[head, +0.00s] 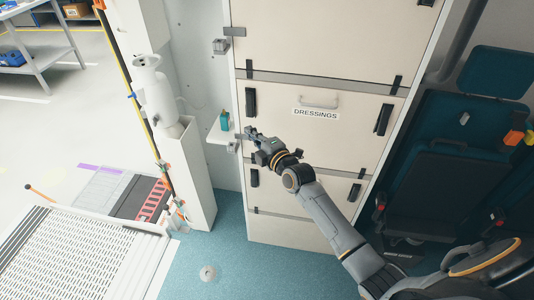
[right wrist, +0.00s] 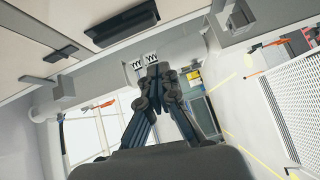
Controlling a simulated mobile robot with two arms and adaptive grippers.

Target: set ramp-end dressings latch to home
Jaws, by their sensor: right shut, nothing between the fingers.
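The dressings locker front (head: 345,100) is a cream panel with a label and a grey handle. An upright black latch (head: 250,102) sits at its left, ramp-side end, and another black latch (head: 383,120) at its right end. My right gripper (head: 250,134) is just below the left latch, by the panel's left edge, apart from the latch as far as I can tell. In the right wrist view its fingers (right wrist: 152,72) are together and empty. A black bar-shaped latch (right wrist: 125,22) shows above them there. My left gripper is out of view.
A small shelf (head: 220,138) with a teal bottle (head: 225,121) is left of my right gripper. Grey brackets (head: 220,46) stand along the locker edge. A ramp (head: 75,255) lies at lower left, dark seats (head: 450,150) at right.

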